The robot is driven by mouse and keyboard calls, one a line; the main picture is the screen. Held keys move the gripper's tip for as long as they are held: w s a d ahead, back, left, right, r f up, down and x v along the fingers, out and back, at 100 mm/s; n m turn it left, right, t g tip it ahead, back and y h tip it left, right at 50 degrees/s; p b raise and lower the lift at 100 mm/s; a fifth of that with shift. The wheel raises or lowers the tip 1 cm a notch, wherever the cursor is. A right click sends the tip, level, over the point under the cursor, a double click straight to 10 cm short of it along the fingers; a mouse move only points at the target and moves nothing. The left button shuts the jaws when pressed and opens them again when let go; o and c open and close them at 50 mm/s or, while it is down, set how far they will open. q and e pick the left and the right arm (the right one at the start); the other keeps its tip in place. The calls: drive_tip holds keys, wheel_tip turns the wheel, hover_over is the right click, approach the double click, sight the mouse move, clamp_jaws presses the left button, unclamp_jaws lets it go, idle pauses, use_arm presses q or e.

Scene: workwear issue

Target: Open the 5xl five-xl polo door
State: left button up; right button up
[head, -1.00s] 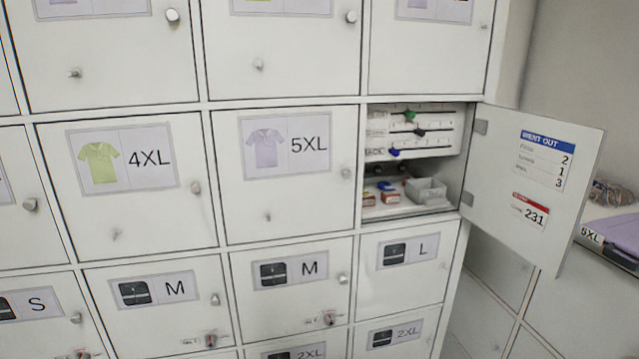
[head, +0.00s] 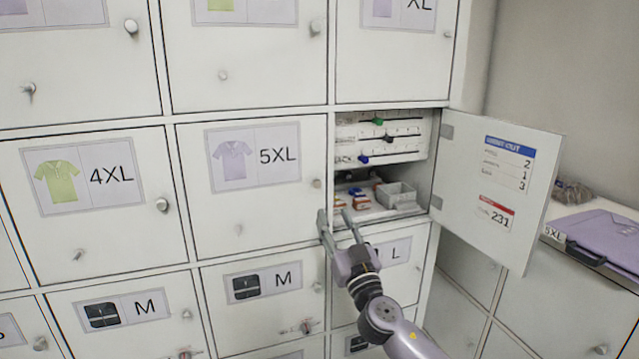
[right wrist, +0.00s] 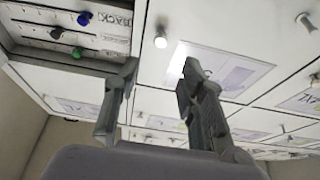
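The 5XL polo door (head: 275,215) is white and closed, with a lavender polo label. Its round knob (head: 317,183) is at its right edge. My right gripper (head: 334,214) is open and empty just below the knob, near the border with the open compartment. In the right wrist view the gripper (right wrist: 158,68) shows two spread fingers. A knob (right wrist: 160,41) appears beyond the gap between them, apart from both, and a finger partly covers the door's label. My left gripper is in neither view.
An open compartment (head: 420,215) with small boxes and colored pegs is right of the 5XL door. Its door (head: 500,240) stands swung open to the right. The closed 4XL door (head: 100,235) is on the left. A lavender folded item (head: 610,237) lies at the far right.

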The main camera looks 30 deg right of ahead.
sight(318, 185)
drive_tip(key=p+x, duration=0.3)
drive_tip(key=x, duration=0.7)
drive_tip(key=shift+w, duration=0.2)
drive_tip(key=shift+c, duration=0.6)
clamp_jaws()
